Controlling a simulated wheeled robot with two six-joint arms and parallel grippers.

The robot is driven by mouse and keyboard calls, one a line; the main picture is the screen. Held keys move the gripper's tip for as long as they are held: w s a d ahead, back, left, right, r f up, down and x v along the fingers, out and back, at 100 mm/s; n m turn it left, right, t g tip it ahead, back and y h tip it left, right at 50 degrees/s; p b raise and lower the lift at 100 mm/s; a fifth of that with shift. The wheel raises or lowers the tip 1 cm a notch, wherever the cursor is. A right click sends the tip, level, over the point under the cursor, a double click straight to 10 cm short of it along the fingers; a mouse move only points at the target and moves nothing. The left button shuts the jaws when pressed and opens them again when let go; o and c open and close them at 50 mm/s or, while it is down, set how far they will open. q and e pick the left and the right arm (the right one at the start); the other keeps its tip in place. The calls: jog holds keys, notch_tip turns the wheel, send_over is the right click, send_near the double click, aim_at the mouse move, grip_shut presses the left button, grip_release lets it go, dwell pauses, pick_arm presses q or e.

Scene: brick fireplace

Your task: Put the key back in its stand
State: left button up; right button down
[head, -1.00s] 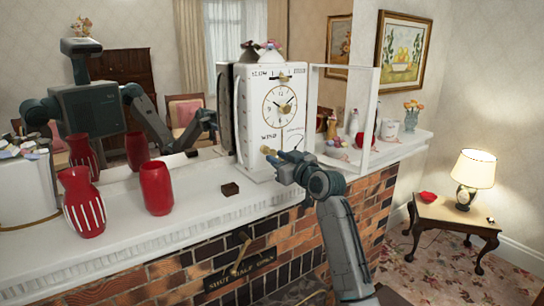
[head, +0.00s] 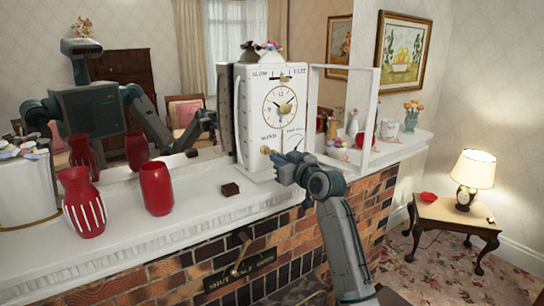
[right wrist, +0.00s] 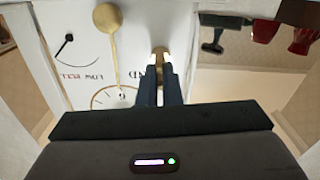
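The brass key (right wrist: 160,54) is at the front of the white clock (head: 245,120), by the WIND label; whether it sits fully in the hole is hidden. It also shows as a small golden tip in the head view (head: 266,150). My right gripper (head: 276,156) is at the clock's lower front. In the right wrist view its two dark fingers (right wrist: 160,80) are close together around the key's near end. A small dark brown block (head: 230,189), which looks like the key's stand, lies on the mantel left of the clock. My left gripper is out of view.
A red vase (head: 155,188) and a red-and-white striped vase (head: 82,203) stand on the white mantel (head: 190,215) to the left. An open glass-sided white case (head: 364,120) is right of the clock. A mirror behind reflects me.

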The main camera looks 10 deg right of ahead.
jog(key=shift+p+v, duration=0.35)
jog(key=shift+v, duration=1.25)
jog(key=shift+s+d, duration=0.2)
jog(key=shift+s, duration=0.25)
